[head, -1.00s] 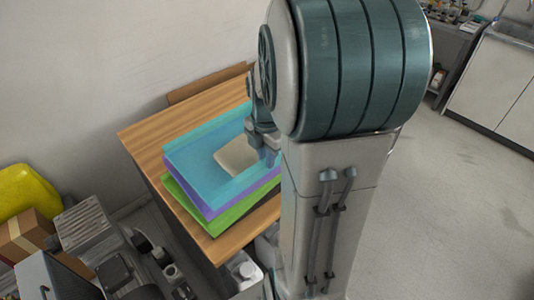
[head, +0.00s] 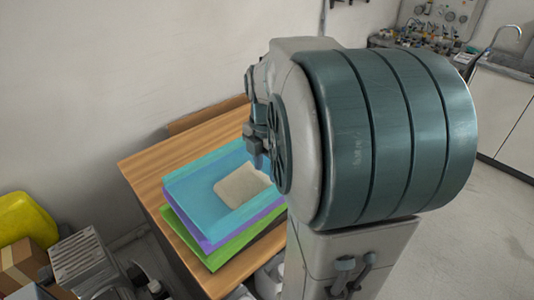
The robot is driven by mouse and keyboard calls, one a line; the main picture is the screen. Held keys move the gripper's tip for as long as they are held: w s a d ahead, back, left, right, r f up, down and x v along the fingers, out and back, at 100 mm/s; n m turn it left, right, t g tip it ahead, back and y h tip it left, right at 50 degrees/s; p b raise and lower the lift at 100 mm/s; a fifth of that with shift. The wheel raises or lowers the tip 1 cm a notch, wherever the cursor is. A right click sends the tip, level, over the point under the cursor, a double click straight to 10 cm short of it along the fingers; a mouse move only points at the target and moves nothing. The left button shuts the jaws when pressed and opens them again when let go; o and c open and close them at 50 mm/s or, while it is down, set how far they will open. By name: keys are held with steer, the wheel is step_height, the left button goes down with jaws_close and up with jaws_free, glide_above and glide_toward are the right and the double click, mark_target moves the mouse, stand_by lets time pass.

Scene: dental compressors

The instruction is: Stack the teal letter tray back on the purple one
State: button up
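The teal letter tray (head: 185,192) lies on top of the purple tray (head: 207,244) on the wooden table. A beige flat item (head: 238,187) lies inside the teal tray. A green tray (head: 215,262) is at the bottom of the stack. The teal tray looks roughly lined up with the purple one; its right end is hidden behind my arm. My gripper (head: 257,160) is above the teal tray's far right part, apart from its rim as far as I see. Its fingers are small and partly hidden, so their opening does not show.
The wooden table (head: 150,165) has bare room left of and behind the stack. A chair back (head: 208,114) stands behind it by the wall. A yellow item (head: 25,205), a cardboard box (head: 20,262) and grey equipment (head: 85,262) crowd the lower left.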

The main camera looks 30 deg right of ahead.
steer(key=s+a+m+t, duration=0.1)
steer(key=s+a+m, duration=0.3)
steer(key=m, duration=0.6)
steer(key=s+a+m+t, duration=0.2)
steer(key=s+a+m, duration=0.3)
steer(key=a+m, duration=0.4)
steer(key=shift+s+f+m, duration=0.15)
steer(key=shift+f+m, duration=0.3)
steer(key=shift+m, duration=0.15)
stand_by(0.4)
